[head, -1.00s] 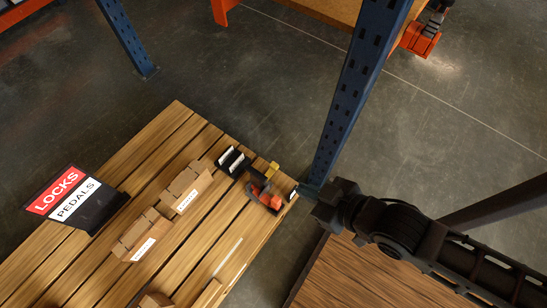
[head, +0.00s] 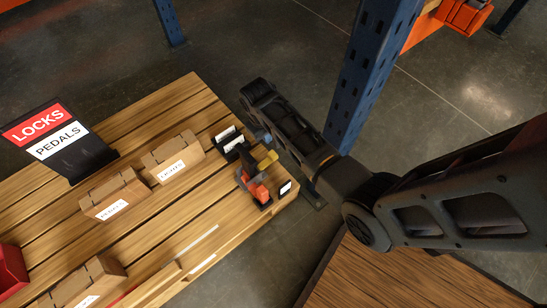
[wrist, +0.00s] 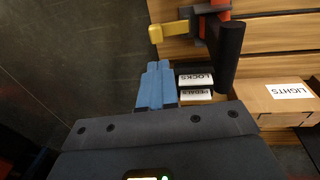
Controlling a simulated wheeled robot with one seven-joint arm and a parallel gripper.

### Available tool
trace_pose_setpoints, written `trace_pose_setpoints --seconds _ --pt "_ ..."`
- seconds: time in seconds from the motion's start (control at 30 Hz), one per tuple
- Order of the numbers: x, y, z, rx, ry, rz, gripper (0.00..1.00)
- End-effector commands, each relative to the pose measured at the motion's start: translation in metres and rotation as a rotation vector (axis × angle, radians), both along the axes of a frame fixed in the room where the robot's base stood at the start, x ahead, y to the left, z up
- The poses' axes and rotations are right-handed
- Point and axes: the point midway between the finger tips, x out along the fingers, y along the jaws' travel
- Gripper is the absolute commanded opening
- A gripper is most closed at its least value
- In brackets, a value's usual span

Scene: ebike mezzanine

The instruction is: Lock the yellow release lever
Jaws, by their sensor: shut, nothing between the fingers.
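The yellow release lever (head: 267,160) sticks out from an orange and black tool (head: 255,188) near the right end of the wooden slatted shelf. In the wrist view the yellow lever (wrist: 155,34) is at the upper middle, left of the tool's black handle (wrist: 228,55). My gripper (wrist: 157,66) shows there as blue fingers, closed together and empty, just below the lever in the picture and apart from it. In the head view only a bit of blue fingertip (head: 266,137) shows beside my wrist, near the lever.
Two small black holders with white labels (head: 228,139) sit beside the tool. Cardboard boxes (head: 172,158) and a LOCKS/PEDALS sign (head: 58,140) are on the shelf (head: 180,100). A blue upright post (head: 362,75) stands close behind my arm. A LIGHTS box (wrist: 275,103) is at right in the wrist view.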

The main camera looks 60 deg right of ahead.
Motion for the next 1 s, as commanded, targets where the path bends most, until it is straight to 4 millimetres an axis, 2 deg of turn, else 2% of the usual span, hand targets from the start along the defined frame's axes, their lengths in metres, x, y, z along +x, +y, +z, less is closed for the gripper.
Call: trace_pose_setpoints --seconds 0.03,0.17,0.33,0.8,1.0 --pt "0.006 -0.005 -0.001 0.004 0.016 -0.007 0.0" --pt "0.01 -0.01 0.001 0.011 0.045 -0.017 0.0" --pt "0.009 -0.012 -0.014 0.012 0.049 -0.018 0.0" --pt "0.006 -0.024 -0.103 0.012 0.048 -0.018 0.0" --pt "0.005 -0.028 -0.128 0.011 0.047 -0.018 0.0"
